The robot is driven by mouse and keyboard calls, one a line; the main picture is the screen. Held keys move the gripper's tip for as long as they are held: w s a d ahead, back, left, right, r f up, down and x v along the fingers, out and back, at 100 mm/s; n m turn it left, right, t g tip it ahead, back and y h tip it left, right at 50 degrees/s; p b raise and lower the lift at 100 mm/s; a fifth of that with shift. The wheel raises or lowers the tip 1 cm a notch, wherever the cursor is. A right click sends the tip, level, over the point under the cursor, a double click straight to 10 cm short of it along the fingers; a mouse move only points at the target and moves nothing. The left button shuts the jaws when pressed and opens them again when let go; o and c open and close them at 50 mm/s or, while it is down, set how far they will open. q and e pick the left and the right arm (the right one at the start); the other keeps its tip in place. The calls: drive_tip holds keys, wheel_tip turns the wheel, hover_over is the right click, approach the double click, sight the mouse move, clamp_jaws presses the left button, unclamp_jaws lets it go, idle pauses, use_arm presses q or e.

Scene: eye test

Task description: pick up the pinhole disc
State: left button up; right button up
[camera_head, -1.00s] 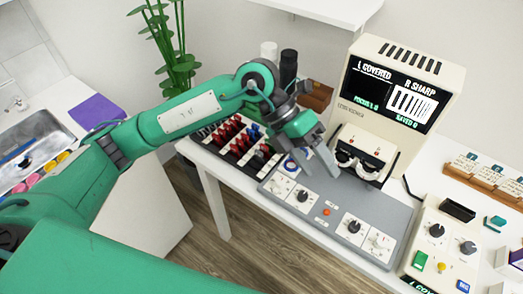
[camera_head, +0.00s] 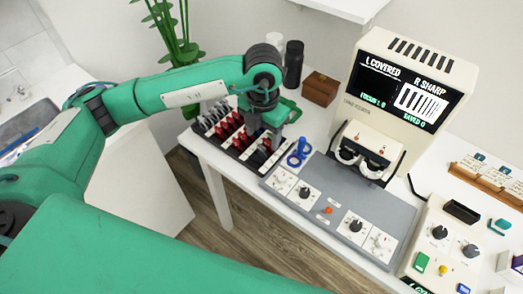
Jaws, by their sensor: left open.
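A black rack (camera_head: 228,153) holds several small red-handled and pale-handled pieces in rows at the left end of the white table. I cannot tell which piece, if any, is the pinhole disc. My left gripper (camera_head: 268,138) is over the right part of the rack, pointing down, with its jaws open. I see nothing held in it. The gripper and wrist hide part of the rack, and the fingertips are hard to make out. A blue looped piece (camera_head: 298,153) is just right of the gripper, apart from it. My right gripper is out of view.
A cream testing machine (camera_head: 447,75) with a screen stands behind a grey control panel (camera_head: 330,196). A brown box (camera_head: 320,88) and a dark cylinder (camera_head: 293,63) are behind the gripper. A control box (camera_head: 437,258) and wooden card rack (camera_head: 487,184) are at right.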

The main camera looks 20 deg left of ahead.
sight(261, 146)
use_arm(q)
drive_tip(key=shift+s+a+f+p, duration=0.1)
drive_tip(key=shift+f+p, duration=0.5)
drive_tip(key=shift+f, duration=2.2)
drive_tip(key=c, duration=1.1)
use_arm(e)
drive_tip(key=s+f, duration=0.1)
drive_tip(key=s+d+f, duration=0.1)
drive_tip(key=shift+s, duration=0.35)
use_arm(q)
drive_tip(key=shift+o, duration=0.2)
drive_tip(key=shift+r, duration=0.1)
